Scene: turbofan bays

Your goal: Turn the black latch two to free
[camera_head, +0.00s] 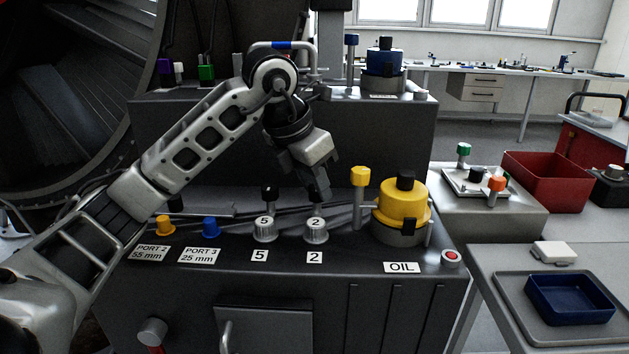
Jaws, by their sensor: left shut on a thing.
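The latch marked 2 (316,232) is a grey ribbed knob with a black top, standing on the dark panel above a white label reading 2. My left gripper (319,196) comes down on it from above, its fingers closed at the black top part, which they mostly hide. A like latch marked 5 (265,228), with its black handle upright, stands just to the left. My right gripper is not in view.
A yellow oil cap (402,205) and a yellow-topped post (360,178) stand close to the right of the latch. Orange (164,225) and blue (210,227) port caps are to the left. A red button (451,257) is at the panel's right edge. A red bin (546,184) and blue tray (570,303) lie further right.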

